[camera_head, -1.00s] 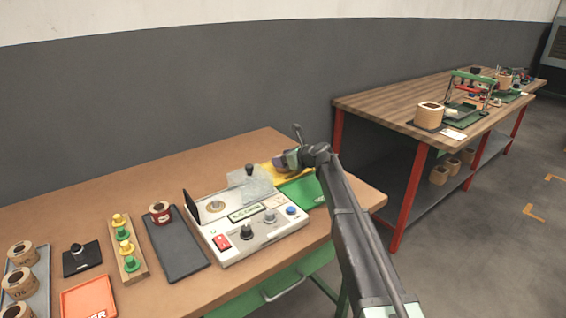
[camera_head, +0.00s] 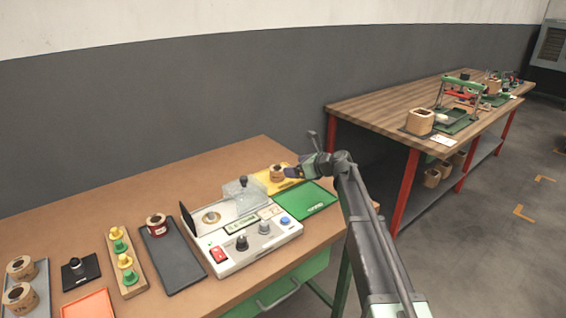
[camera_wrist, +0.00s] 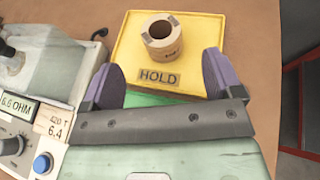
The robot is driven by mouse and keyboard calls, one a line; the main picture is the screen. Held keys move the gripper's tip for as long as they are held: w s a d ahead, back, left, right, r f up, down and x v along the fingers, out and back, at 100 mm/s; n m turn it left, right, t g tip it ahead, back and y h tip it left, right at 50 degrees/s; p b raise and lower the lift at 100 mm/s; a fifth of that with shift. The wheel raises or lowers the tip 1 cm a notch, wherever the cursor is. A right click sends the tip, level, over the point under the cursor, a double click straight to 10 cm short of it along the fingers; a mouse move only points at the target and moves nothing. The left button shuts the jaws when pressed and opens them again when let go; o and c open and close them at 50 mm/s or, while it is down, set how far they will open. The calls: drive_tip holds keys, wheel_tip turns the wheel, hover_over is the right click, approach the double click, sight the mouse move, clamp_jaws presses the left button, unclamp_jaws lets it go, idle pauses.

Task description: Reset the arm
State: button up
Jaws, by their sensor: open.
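My gripper (camera_wrist: 162,80) is open, with its two purple fingers apart and nothing between them. A brown-wrapped coil (camera_wrist: 162,40) stands on the yellow tray marked HOLD (camera_wrist: 195,72), just beyond the fingertips in the wrist view. In the head view my gripper (camera_head: 292,172) is over the right end of the brown bench, next to the coil (camera_head: 276,172) on the yellow tray (camera_head: 262,183). My arm reaches in from the lower right.
A tester (camera_head: 255,250) with knobs and a red switch stands left of my gripper, and a green tray (camera_head: 308,200) lies in front. A dark tray (camera_head: 176,262) with a red coil (camera_head: 156,225) is farther left. A second table (camera_head: 385,105) stands behind right.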

drive_tip(key=v, duration=0.2)
drive_tip(key=shift+s+d+r, duration=0.15)
drive_tip(key=shift+d, duration=0.1)
drive_tip(key=s+d+r+n+g+h+p, duration=0.1)
drive_tip(key=s+d+n+g+h+p, duration=0.1)
drive_tip(key=s+n, duration=0.6)
drive_tip(key=s+d+r+n+g+h+p, duration=0.1)
drive_tip(key=s+d+n+h+p, duration=0.4)
drive_tip(key=s, duration=1.3)
drive_tip(key=s+d+r+n+g+h+p, duration=0.1)
drive_tip(key=s+d+n+g+h+p, duration=0.3)
drive_tip(key=s+d+n+p, duration=0.3)
drive_tip(key=s+d+n, duration=0.2)
drive_tip(key=s+n, duration=0.2)
drive_tip(key=s, duration=0.2)
drive_tip(key=shift+d, duration=0.4)
